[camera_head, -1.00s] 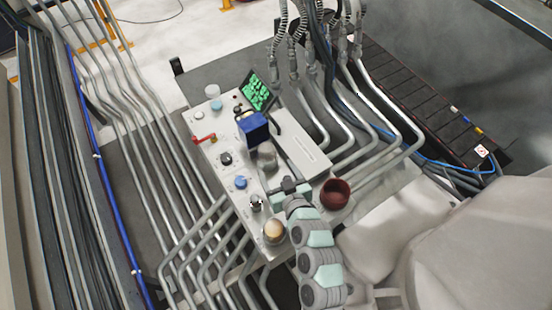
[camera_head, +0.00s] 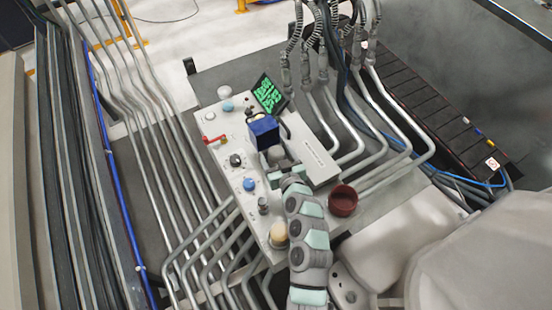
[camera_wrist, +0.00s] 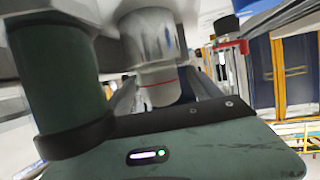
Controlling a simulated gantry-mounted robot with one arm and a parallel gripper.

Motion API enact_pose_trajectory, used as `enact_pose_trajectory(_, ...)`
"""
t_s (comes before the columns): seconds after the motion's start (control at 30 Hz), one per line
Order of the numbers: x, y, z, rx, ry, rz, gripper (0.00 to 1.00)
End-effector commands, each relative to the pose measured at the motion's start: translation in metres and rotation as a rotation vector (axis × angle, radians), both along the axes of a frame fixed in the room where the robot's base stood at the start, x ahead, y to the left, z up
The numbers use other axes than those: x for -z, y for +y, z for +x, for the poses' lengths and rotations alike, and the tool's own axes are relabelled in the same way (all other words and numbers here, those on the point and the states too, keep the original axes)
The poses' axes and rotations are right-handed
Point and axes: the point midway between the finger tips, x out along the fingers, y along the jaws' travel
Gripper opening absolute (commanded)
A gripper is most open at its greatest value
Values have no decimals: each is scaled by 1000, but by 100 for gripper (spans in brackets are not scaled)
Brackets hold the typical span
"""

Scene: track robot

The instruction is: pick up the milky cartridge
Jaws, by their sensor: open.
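A pale, cloudy cylinder, which I take to be the milky cartridge (camera_head: 275,154), stands on the grey panel just beyond my gripper (camera_head: 282,174). In the wrist view the cartridge (camera_wrist: 152,45) appears upright, whitish and glossy, with a thin red line around its lower part. My gripper is open, with its green parts close in front of and to the left of the cartridge in that view. I cannot tell whether they touch it. The cartridge's lower end is partly hidden behind my gripper's green body.
A blue box (camera_head: 263,132) stands close behind the cartridge. Pipes run along both sides.

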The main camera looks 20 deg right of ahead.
Motion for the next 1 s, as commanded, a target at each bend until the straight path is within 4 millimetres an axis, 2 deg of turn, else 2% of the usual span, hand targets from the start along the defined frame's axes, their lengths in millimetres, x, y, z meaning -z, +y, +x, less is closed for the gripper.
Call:
enact_pose_trajectory(0.27, 2, 0, 3, 0, 2, 0, 74)
enact_pose_trajectory(1.0, 2, 0, 2, 0, 2, 0, 14)
